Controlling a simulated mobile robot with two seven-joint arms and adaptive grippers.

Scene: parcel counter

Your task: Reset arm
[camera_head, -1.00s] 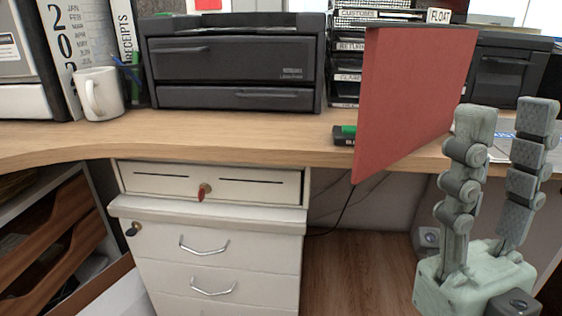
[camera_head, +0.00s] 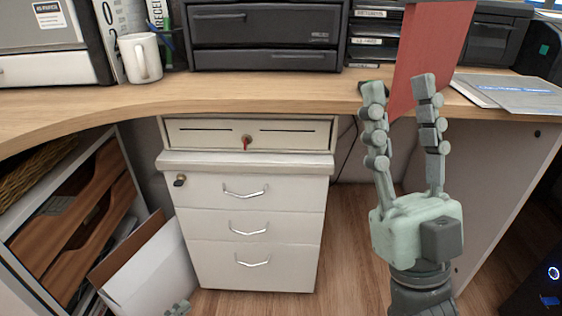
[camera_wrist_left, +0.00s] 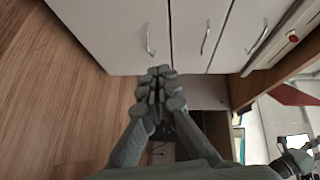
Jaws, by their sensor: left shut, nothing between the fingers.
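My left gripper (camera_head: 178,307) shows only as fingertips at the bottom edge of the head view, in front of the white drawer cabinet (camera_head: 255,192). In the left wrist view my left gripper (camera_wrist_left: 157,85) has its fingers together with nothing between them, close to the drawer fronts (camera_wrist_left: 185,35). My right gripper (camera_head: 399,90) points upward with its fingers apart and empty. It is in front of the counter edge, with a red panel (camera_head: 428,50) behind its fingertips.
The wooden counter (camera_head: 270,97) carries a white mug (camera_head: 141,58), a black printer (camera_head: 265,35) and papers (camera_head: 515,92). A white box (camera_head: 150,270) stands on the floor at left. Wooden floor is clear right of the cabinet.

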